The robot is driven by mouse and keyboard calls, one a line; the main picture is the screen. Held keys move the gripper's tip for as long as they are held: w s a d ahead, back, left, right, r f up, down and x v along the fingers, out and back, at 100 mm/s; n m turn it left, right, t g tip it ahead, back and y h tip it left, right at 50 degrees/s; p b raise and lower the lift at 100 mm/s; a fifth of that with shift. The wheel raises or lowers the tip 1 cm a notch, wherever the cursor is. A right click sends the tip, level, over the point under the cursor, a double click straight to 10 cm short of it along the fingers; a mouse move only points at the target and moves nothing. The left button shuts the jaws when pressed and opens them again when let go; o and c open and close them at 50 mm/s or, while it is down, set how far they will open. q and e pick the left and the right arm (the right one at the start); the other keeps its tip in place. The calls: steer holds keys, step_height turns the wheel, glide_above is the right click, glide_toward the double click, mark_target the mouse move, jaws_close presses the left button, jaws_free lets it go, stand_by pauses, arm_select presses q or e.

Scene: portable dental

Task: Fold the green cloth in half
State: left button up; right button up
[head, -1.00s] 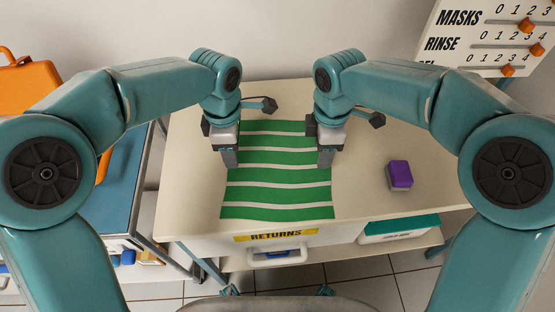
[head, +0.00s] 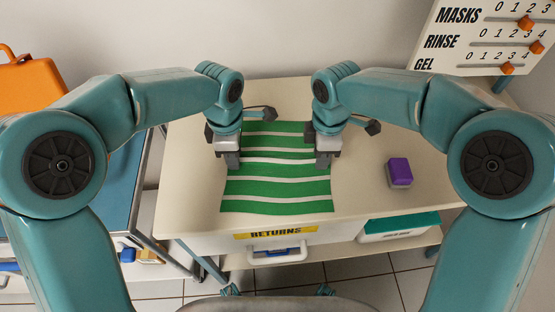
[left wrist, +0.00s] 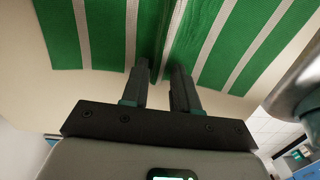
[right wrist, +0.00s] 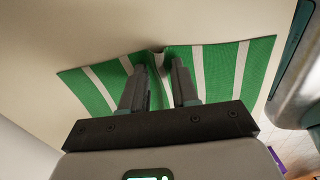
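The green cloth (head: 277,187) with white stripes lies on the cream table top. My left gripper (head: 232,160) is at its left edge and my right gripper (head: 323,160) at its right edge, both about halfway along its length. In the left wrist view, the fingers (left wrist: 160,80) have a raised ridge of the cloth (left wrist: 205,42) pinched between them. In the right wrist view, the cloth (right wrist: 215,75) also bunches up between the fingers (right wrist: 158,75). A narrow gap filled with cloth shows between each pair of fingers. The cloth's far part lies flat.
A purple block (head: 399,172) stands on the table right of the cloth. A front panel below the near edge carries a yellow RETURNS label (head: 275,233). A counter board (head: 480,40) stands at the back right.

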arm_select(q)
steer(key=shift+f, duration=0.1)
jaws_close()
arm_select(e)
jaws_close()
steer(key=shift+r, duration=0.1)
